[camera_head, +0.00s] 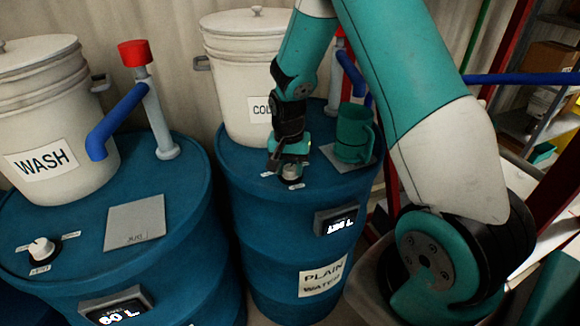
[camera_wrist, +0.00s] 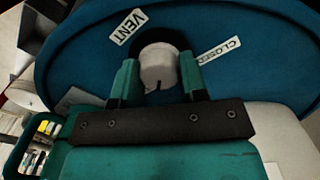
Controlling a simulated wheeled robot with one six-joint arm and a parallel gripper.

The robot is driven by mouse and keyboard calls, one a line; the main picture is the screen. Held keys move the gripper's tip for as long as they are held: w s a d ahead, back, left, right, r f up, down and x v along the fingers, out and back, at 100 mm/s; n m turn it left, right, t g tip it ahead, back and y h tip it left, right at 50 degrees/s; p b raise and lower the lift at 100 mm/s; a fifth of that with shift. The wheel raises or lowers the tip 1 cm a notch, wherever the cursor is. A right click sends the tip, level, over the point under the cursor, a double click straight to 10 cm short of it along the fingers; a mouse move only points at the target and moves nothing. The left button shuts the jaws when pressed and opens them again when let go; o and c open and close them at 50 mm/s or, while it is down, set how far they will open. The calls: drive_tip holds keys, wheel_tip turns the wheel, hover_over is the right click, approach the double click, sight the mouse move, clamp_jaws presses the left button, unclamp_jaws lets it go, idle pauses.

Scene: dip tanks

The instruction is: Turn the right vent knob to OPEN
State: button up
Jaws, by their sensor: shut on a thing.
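The right vent knob (camera_head: 291,173) is a small pale knob on top of the right blue drum (camera_head: 270,212). In the wrist view the knob (camera_wrist: 158,66) sits between the two teal fingers of my gripper (camera_wrist: 158,76), which is shut on it. A dark mark on the knob points toward the gripper's palm. A VENT label (camera_wrist: 130,26) and a CLOSED label (camera_wrist: 219,51) lie beside the knob. No OPEN label is readable. In the head view my gripper (camera_head: 290,160) comes down over the knob and partly hides it.
A teal mug (camera_head: 353,134) stands on a plate right of my gripper. A white bucket (camera_head: 237,85) stands behind it. A display box (camera_head: 336,220) is on the drum's front. The left drum (camera_head: 190,215) carries another knob (camera_head: 41,249), a WASH bucket (camera_head: 45,120) and a red-topped pipe (camera_head: 152,110).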

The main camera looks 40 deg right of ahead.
sight(288, 167)
drive_tip(key=o, duration=0.9)
drive_tip(key=shift+r, duration=0.1)
drive_tip(key=r+b, duration=0.1)
drive_tip(key=r, duration=0.7)
drive_tip(key=r+b, duration=0.2)
drive_tip(key=r, duration=0.7)
drive_tip(key=shift+w+a+r, duration=0.15)
drive_tip(key=shift+w+a, duration=0.05)
